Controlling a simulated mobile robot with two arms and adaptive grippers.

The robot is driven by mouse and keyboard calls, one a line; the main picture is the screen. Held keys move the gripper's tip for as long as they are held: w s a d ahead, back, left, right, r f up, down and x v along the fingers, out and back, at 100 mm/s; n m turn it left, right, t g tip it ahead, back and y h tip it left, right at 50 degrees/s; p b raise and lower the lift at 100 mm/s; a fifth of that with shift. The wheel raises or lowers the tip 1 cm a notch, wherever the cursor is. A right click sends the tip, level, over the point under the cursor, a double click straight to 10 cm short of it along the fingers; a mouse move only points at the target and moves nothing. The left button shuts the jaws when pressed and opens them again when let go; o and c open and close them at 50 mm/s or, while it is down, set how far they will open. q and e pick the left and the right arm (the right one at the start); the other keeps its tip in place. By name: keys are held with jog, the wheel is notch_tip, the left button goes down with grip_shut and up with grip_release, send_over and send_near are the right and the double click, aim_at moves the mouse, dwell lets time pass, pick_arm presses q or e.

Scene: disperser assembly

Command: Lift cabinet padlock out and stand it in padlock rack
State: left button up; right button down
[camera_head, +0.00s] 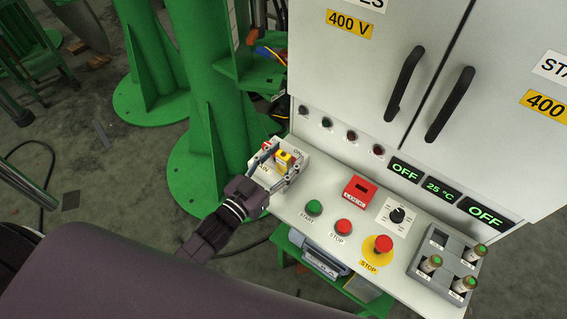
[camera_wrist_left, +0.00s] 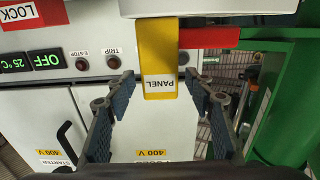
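A yellow piece (camera_head: 283,157) sits on a white block (camera_head: 301,151) at the console's left end. In the left wrist view, the yellow piece (camera_wrist_left: 160,60) carries a label reading PANEL. I cannot tell for sure whether it is the padlock. My left gripper (camera_head: 281,168) has its fingers on either side of it; in the wrist view (camera_wrist_left: 160,100) gaps show on both sides, so it is open. A red bar (camera_wrist_left: 209,38) lies beside the yellow piece. A red slotted block marked LOCK (camera_head: 361,190) sits on the console; it may be the padlock rack. My right gripper is out of view.
The console carries a green button (camera_head: 313,208), a red button (camera_head: 344,227), a dial (camera_head: 397,214) and a large red stop button (camera_head: 383,244). A grey holder (camera_head: 428,263) bears green-topped cylinders. Cabinet doors with black handles (camera_head: 450,105) stand behind; green columns (camera_head: 203,125) stand left.

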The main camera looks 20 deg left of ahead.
pick_arm(q)
grip_shut()
